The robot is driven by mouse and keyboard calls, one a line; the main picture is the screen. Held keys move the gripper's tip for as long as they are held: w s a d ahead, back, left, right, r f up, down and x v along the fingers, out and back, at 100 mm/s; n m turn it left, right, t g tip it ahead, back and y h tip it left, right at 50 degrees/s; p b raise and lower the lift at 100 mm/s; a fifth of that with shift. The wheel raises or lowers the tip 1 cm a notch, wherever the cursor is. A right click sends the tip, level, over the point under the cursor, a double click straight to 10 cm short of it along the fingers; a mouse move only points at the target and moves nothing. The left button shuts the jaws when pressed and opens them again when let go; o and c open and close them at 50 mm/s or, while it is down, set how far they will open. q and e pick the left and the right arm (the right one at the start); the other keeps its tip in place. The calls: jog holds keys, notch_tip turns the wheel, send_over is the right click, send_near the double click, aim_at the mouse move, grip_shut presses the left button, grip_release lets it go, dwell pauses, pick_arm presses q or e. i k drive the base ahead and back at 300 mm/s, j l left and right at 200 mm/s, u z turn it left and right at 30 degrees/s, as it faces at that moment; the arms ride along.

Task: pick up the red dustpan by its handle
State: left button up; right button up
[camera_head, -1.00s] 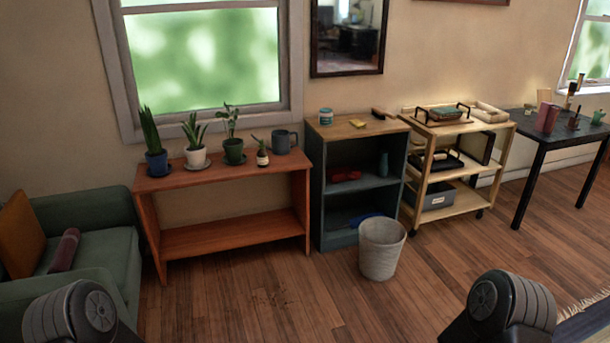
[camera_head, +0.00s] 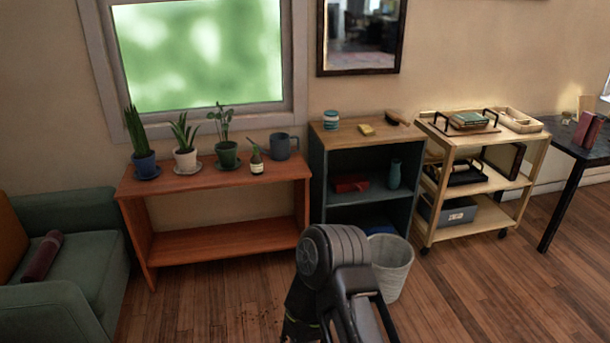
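A red object (camera_head: 350,183), which looks like the dustpan, lies on the middle shelf of the dark blue-green bookcase (camera_head: 318,165). It is small in the view, and I cannot make out its handle. One of my arms, apparently the right, rises in the lower middle of the view, in front of the bookcase's lower part. It is well short of the red object. I cannot make out a gripper on it. My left gripper is out of view.
A grey wastebasket (camera_head: 392,268) stands on the floor before the bookcase, partly behind my arm. An orange bench (camera_head: 215,181) with potted plants is to its left, a wooden cart (camera_head: 437,206) to its right. A green sofa (camera_head: 95,245) is at far left. Floor at right is clear.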

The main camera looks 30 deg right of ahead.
aim_at(352, 182)
jog(key=i+l+u, duration=0.2)
jog(key=l, duration=1.25)
jog(key=i+l+u, duration=0.15)
jog(key=l, duration=1.3)
jog(key=i+l+u, duration=0.2)
jog(key=l, duration=1.25)
jog(key=i+l, duration=0.2)
jog(key=i, duration=0.15)
